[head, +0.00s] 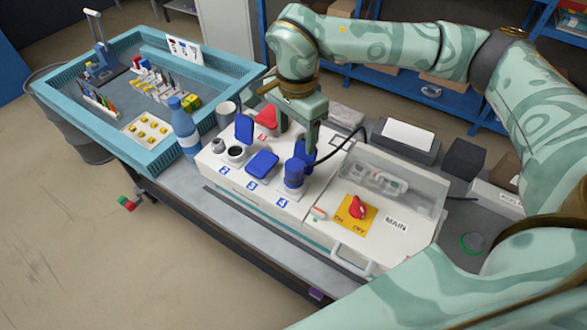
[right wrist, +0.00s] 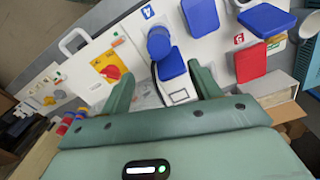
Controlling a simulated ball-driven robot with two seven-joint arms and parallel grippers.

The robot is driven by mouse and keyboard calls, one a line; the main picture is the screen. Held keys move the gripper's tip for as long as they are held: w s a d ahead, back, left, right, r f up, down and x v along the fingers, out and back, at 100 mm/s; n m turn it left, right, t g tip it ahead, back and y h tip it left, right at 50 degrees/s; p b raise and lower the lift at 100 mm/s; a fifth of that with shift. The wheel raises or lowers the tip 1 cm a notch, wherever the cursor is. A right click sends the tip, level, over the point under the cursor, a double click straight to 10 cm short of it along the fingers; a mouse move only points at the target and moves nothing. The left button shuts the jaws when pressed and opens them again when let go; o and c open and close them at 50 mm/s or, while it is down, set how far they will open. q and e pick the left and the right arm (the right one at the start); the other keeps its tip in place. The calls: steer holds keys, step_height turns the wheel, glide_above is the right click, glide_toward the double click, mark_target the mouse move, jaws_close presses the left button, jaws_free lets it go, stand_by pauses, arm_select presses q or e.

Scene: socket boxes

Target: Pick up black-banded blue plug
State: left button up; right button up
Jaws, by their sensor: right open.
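A blue plug (head: 293,174) stands upright at the socket marked 4 on the white socket box (head: 225,185). Its black band is too small to make out. My right gripper (head: 291,140) is open and empty above the box, just behind the plug. In the right wrist view the plug is beyond the open fingers (right wrist: 164,72), apparently untouched. My left gripper is not in view.
Raised blue lids (head: 244,128) and a red lid (head: 266,116) stand close around the gripper. A black cable (head: 345,142) runs behind it. The MAIN panel has a red switch (head: 357,207).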

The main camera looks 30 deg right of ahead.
mark_target(294, 164)
step_height(294, 164, down, 6)
steer(key=shift+w+d+r, duration=0.1)
steer(key=shift+w+r, duration=0.05)
steer(key=shift+f, duration=0.5)
steer(key=f, duration=0.4)
steer(key=shift+s+a+b, duration=0.25)
steer(key=shift+a+b, duration=0.05)
steer(key=shift+a, duration=0.05)
steer(key=shift+f, duration=0.45)
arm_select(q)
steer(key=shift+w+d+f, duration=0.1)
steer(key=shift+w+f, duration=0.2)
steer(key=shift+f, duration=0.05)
arm_select(e)
steer(key=shift+c, duration=0.2)
steer(key=c, duration=1.1)
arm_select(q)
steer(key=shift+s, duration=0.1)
arm_select(e)
steer(key=shift+r, duration=0.15)
